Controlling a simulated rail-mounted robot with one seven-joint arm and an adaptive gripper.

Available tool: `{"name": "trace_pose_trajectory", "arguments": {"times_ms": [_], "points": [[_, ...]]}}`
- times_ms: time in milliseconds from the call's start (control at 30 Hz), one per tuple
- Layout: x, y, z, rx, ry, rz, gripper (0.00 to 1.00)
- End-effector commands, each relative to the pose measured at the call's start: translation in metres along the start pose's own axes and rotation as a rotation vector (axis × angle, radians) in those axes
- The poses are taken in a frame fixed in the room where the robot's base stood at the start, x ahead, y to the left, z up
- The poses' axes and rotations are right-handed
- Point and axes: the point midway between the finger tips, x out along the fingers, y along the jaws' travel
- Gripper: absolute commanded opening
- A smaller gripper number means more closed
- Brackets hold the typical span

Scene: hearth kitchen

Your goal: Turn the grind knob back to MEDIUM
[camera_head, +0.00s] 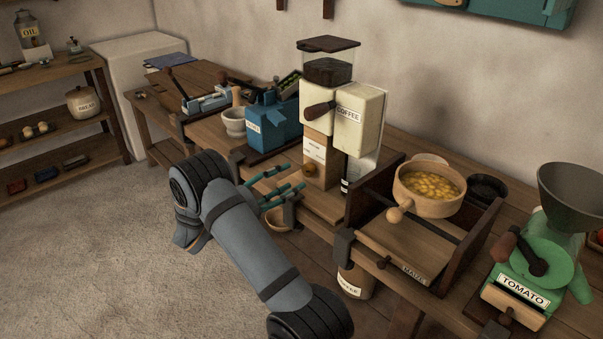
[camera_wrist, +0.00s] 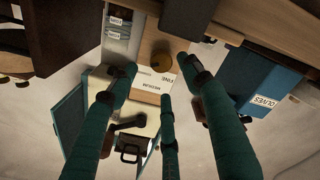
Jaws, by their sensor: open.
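The coffee grinder (camera_head: 319,112) has a cream body, a dark hopper and a wooden lower front with a printed label. Its grind knob (camera_head: 310,170) is a small round brown knob below that label. In the wrist view the knob (camera_wrist: 162,54) lies ahead of my fingers, beside a white label plate (camera_wrist: 153,84) with upside-down print, FINE among it. Which setting the knob points to is too small to tell. My gripper (camera_head: 291,180) has teal fingers, open and empty, just in front of the knob. In the wrist view my gripper (camera_wrist: 162,76) spreads around the label plate, apart from the knob.
A blue OLIVES box (camera_head: 272,124) and a white mortar (camera_head: 234,122) stand left of the grinder. A wooden rack with a pan of yellow food (camera_head: 431,185) and a green tomato mill (camera_head: 530,261) stand right. A wooden bowl (camera_head: 278,218) sits below my fingers.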

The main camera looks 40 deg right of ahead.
Motion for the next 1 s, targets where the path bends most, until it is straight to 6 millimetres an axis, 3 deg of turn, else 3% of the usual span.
{"name": "trace_pose_trajectory", "arguments": {"times_ms": [200, 367, 700, 1000], "points": [[0.038, 0.001, 0.000, -0.001, -0.002, 0.000, 0.49], [0.053, 0.000, 0.000, -0.002, 0.000, -0.001, 0.49], [0.057, 0.000, 0.000, -0.003, 0.001, -0.002, 0.49], [0.057, 0.000, 0.000, -0.003, 0.001, -0.002, 0.32]]}}
